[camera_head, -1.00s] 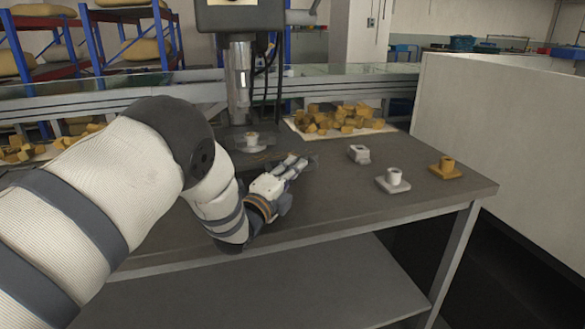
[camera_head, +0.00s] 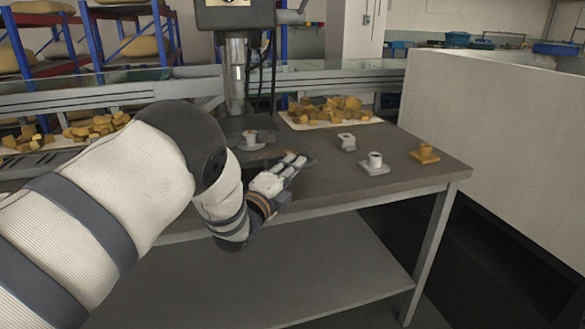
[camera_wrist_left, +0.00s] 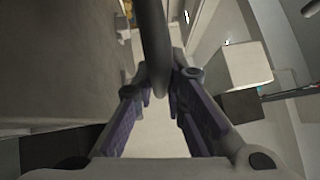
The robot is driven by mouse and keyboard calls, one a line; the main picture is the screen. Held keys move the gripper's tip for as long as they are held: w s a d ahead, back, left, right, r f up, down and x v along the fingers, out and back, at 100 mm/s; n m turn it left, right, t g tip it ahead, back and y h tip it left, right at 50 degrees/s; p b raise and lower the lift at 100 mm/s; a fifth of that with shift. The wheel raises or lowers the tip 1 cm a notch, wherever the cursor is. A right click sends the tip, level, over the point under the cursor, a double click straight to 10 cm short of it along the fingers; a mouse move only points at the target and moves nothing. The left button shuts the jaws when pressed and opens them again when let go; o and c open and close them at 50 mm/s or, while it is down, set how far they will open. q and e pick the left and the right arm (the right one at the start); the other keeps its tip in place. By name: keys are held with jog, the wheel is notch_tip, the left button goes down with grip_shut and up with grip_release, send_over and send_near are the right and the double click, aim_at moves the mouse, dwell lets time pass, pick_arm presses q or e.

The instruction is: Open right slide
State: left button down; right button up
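My left gripper (camera_head: 292,160) is over the front part of the grey worktable (camera_head: 330,187), in front of the machine and pointing up and right. In the left wrist view my left gripper (camera_wrist_left: 162,82) shows its two purple-padded fingers apart. A dark rounded bar (camera_wrist_left: 155,40) reaches down from the top between them in the picture; I cannot tell whether they touch it. No right slide can be made out clearly in either view. My right gripper is not in view.
A machine with a metal column (camera_head: 235,75) stands at the back of the table. Two pale parts (camera_head: 346,142) (camera_head: 374,164) and a yellow part (camera_head: 424,154) stand to the right. A tray of yellow pieces (camera_head: 330,108) lies behind. A white partition (camera_head: 480,130) is at right.

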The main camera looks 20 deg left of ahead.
pick_arm(q)
jog(key=c, duration=1.9)
grip_release()
jog(key=shift+w, duration=0.1)
jog(key=v, duration=1.2)
jog(key=s+a+f+n+g+y+p, duration=0.15)
jog(key=s+f+n+g, duration=0.4)
jog(key=s+f, duration=0.55)
jog(key=s+a+f+n+g+y, duration=0.25)
jog(key=s+f+n+g, duration=0.25)
jog(key=s+f+n, duration=0.5)
jog(key=s+d+f+n+g, duration=0.1)
jog(key=s+f+n+g, duration=0.1)
jog(key=s, duration=0.7)
jog(key=s+d+f+n+g, duration=0.1)
jog(key=s+g, duration=0.4)
jog(key=s, duration=0.5)
jog(key=s+d+f+n+g, duration=0.1)
jog(key=s+f+n+g, duration=0.2)
jog(key=s, duration=0.6)
jog(key=shift+s+d+n+g, duration=0.15)
jog(key=shift+d+n+g, duration=0.3)
jog(key=shift+g, duration=0.1)
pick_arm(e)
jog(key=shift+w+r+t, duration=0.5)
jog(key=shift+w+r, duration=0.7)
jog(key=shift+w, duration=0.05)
